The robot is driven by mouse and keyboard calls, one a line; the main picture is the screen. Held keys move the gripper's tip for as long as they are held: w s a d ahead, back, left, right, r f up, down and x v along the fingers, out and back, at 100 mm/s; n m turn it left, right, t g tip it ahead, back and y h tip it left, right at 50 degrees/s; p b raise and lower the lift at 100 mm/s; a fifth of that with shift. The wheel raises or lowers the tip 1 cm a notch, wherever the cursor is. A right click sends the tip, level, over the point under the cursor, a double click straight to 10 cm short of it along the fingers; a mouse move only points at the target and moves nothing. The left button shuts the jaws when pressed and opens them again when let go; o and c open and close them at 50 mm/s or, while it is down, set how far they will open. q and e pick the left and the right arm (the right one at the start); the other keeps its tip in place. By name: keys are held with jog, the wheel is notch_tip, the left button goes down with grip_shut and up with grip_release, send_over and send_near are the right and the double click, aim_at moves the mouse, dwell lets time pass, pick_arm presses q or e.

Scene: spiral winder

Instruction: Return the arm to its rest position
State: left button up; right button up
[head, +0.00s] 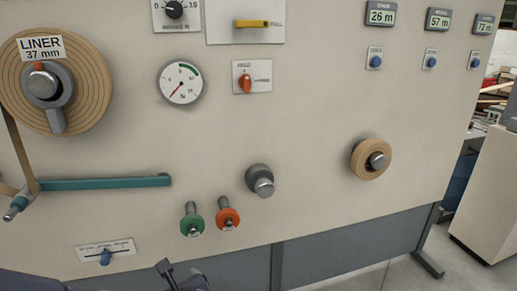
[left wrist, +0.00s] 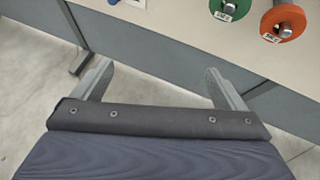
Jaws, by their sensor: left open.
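My left gripper (left wrist: 158,78) is open and empty in the left wrist view, its two fingers apart with bare floor and the grey lower panel behind them. In the head view only the tip of my left gripper (head: 183,277) shows at the bottom edge, below the winder panel (head: 320,100). It sits lower than the green knob (head: 192,219) and the orange knob (head: 228,214), apart from both. These knobs also show at the upper right of the left wrist view, green (left wrist: 228,8) and orange (left wrist: 283,22). My right gripper is in neither view.
A liner roll (head: 95,80) and a teal bar (head: 110,183) are on the panel's left. A blue slider (head: 105,257) sits low near my left gripper. A small brown roll (head: 371,159) is at right. A panel leg (head: 428,245) stands on open floor.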

pick_arm(q)
jog(key=s+a+f+n+g+h, duration=0.1)
jog(key=s+a+n+g+h, duration=0.25)
jog(key=s+n, duration=0.6)
jog(key=s+a+f+n+g+h, duration=0.1)
jog(key=s+a+n+g+h, duration=0.2)
jog(key=s+n, duration=0.65)
jog(key=d+r+n+t+h+p, duration=0.1)
jog(key=d+r+n+t+h, duration=0.35)
jog(key=n, duration=0.75)
notch_tip(320, 180, up, 26)
jog(key=g+p, duration=0.2)
jog(key=p, duration=2.3)
jog(key=shift+w+d+m+y, duration=0.15)
jog(key=shift+d+m+y, duration=0.1)
jog(key=shift+m+y, duration=0.05)
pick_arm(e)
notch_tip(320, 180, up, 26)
pick_arm(q)
jog(key=shift+c, duration=0.3)
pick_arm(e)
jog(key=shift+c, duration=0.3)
